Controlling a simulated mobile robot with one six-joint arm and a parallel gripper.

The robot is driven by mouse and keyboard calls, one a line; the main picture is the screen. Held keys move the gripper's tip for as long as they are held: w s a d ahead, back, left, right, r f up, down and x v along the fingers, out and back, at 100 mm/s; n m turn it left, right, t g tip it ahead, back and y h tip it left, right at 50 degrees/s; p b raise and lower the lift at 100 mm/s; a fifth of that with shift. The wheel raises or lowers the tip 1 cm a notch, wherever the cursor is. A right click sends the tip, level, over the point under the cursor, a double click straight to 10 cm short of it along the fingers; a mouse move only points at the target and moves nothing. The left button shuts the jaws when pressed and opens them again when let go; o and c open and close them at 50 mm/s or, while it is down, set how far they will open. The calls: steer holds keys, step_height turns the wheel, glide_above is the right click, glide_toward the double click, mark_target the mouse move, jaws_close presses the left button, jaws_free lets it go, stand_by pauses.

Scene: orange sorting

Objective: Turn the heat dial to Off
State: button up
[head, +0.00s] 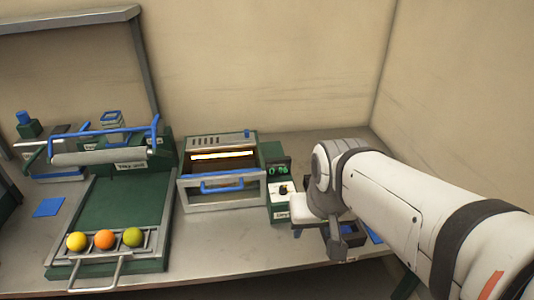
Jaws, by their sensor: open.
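The heat dial (284,189) is a small dark knob on a pale plate, on the front of a green control box (279,212) just right of the heater. Its pointer is too small to read. A label sits low on the box, partly legible. My gripper (298,230) is at the end of the white arm, just right of and below the dial, and apart from the knob as far as I can see. It is open, and no object shows in it.
A heater (221,203) with a glowing slot and blue handle stands left of the control box. A green tray table (125,205) holds yellow, orange and green balls in front. The bench front centre is clear.

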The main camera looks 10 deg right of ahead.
steer(key=w+m, duration=0.6)
steer(key=w, duration=0.1)
steer(key=m+g, duration=0.3)
steer(key=m, duration=1.6)
glide_toward(283, 187)
steer(key=shift+s+f, duration=0.3)
steer(key=shift+s, duration=0.05)
steer(key=shift+w+f+m, duration=0.35)
steer(key=shift+f+m, duration=0.1)
steer(key=shift+m, duration=0.15)
step_height(283, 187, down, 8)
steer(key=shift+r+p, duration=0.2)
steer(key=shift+p, duration=0.5)
steer(key=shift+c, duration=0.3)
steer(key=c, duration=0.9)
